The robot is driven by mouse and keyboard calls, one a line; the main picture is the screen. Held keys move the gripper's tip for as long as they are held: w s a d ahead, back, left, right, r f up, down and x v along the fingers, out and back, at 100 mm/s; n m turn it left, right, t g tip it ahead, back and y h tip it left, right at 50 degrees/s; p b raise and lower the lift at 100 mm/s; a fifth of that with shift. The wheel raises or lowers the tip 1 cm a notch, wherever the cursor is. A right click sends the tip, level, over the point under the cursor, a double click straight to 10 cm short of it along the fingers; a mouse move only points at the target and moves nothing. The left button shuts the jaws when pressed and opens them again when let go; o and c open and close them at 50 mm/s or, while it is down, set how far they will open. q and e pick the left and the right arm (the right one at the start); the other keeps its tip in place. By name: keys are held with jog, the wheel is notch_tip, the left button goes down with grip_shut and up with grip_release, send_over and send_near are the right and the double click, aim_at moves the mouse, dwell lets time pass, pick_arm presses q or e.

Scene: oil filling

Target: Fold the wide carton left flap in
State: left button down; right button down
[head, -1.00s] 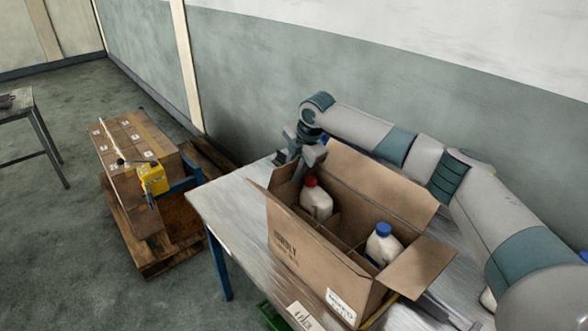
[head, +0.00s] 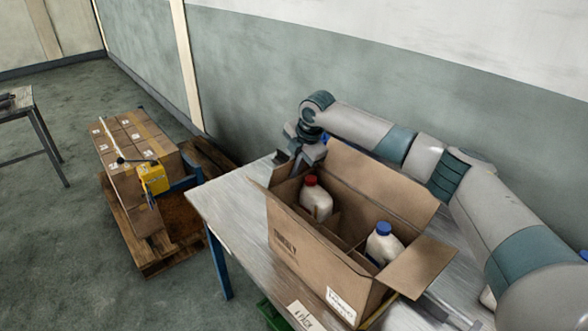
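The wide carton (head: 315,270) stands open on the table, with a red-capped bottle (head: 315,198) and a blue-capped bottle (head: 382,243) in its divided inside. Its left flap (head: 257,187) shows as a thin strip at the left end, seen nearly edge-on and not folded flat over the opening. The back flap (head: 380,185) stands up and the right flap (head: 420,265) slants outward. My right gripper (head: 302,163) points down at the back left corner, close to the left flap; I cannot tell whether it touches or how its fingers are set. My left gripper is not in view.
The carton stands on a metal-topped table (head: 225,205), clear to its left. A pallet (head: 150,255) with taped boxes (head: 120,140) and a yellow tape dispenser (head: 153,178) is on the floor at left. A green crate (head: 272,315) is below the table's front.

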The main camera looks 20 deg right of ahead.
jog(key=shift+s+f+t, duration=0.1)
jog(key=shift+t, duration=0.2)
dwell(0.7)
jog(key=shift+s+d+f+t+y+b, duration=0.15)
jog(key=shift+s+f+t+y+b, duration=0.2)
jog(key=shift+t+b, duration=0.7)
jog(key=shift+s+d+f+t+y+b, duration=0.1)
jog(key=shift+s+f+t+y+b, duration=0.25)
jog(key=shift+t+b, duration=0.7)
jog(key=shift+s+d+f+t+y+b, duration=0.15)
jog(key=shift+t+y+b, duration=0.35)
jog(key=shift+t+b, duration=0.55)
jog(key=shift+r, duration=0.1)
jog(key=c, duration=2)
grip_release()
jog(key=shift+s, duration=0.1)
